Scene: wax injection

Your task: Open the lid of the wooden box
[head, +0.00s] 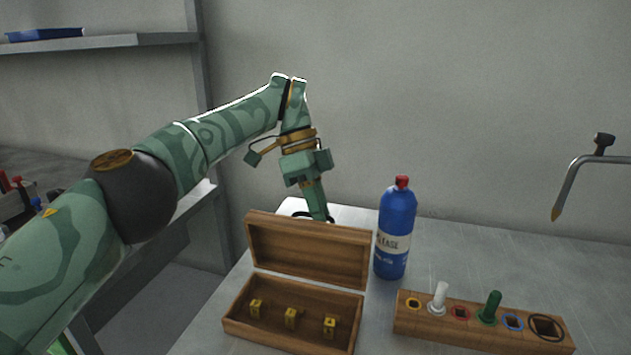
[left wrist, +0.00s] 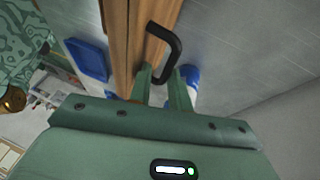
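The wooden box (head: 292,338) stands on the table with its lid (head: 310,252) raised nearly upright at the back. In the left wrist view, a black curved handle (left wrist: 176,44) stands out from the lid (left wrist: 120,40). My left fingers (left wrist: 160,85) are apart, with part of the handle between them; a gap shows, so they look open. My right gripper is not in view.
A blue bottle (head: 395,232) stands just right of the lid. A wooden holder (head: 415,325) with coloured rings and white and green pegs lies at the right. A bent metal nozzle (head: 566,182) hangs at the far right. A shelf (head: 90,42) is at the upper left.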

